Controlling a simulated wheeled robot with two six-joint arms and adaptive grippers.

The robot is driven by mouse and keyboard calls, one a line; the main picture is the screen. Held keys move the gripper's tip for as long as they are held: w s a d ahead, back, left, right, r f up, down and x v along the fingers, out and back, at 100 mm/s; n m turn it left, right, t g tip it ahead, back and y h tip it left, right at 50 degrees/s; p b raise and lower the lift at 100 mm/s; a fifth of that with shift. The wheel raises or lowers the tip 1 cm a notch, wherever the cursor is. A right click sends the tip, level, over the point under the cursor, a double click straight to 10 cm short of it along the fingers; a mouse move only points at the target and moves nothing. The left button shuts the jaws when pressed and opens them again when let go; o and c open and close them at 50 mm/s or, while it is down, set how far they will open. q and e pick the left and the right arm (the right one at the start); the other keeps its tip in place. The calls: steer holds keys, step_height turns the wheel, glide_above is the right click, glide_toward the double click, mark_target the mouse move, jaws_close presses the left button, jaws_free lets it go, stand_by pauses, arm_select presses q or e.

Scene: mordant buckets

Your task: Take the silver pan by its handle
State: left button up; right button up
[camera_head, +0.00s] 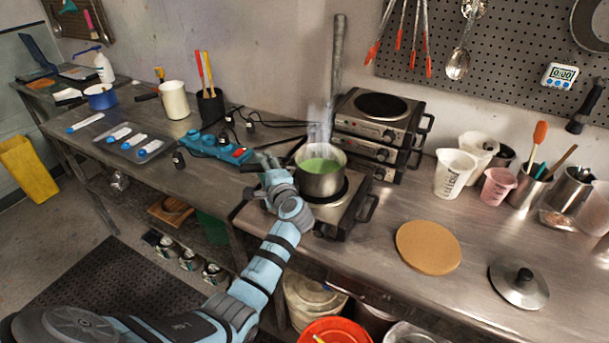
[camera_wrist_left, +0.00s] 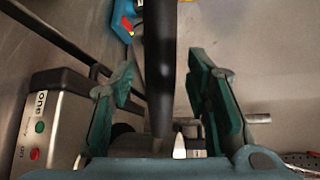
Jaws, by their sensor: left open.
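The silver pan (camera_head: 322,183) holds green liquid, with faint steam above it, and stands on a hot plate (camera_head: 335,222). Its dark handle (camera_head: 250,167) points left, partly hidden by my gripper in the head view. My left gripper (camera_head: 268,163) is open at the handle, just left of the pan. In the left wrist view, the dark handle (camera_wrist_left: 160,65) runs between the two spread teal fingers of the left gripper (camera_wrist_left: 162,75), with gaps on both sides. The pan's body cannot be made out there. My right gripper is not in view.
Stacked hot plates (camera_head: 372,130) stand behind the pan. A blue power strip (camera_head: 215,147) with cables lies to the left. A round cork-coloured mat (camera_head: 428,247) and a lid (camera_head: 519,284) lie to the right, with bare counter around them.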

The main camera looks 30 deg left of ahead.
arm_select(q)
steer(key=shift+w+a+f, duration=0.1)
steer(key=shift+w+f, duration=0.1)
steer(key=shift+w, duration=0.35)
steer(key=shift+s+a+r, duration=0.2)
steer(key=shift+s+r, duration=0.05)
steer(key=shift+s, duration=0.25)
steer(key=c, duration=0.8)
jaws_close()
steer(key=shift+r, duration=0.1)
steer(key=shift+w, duration=0.15)
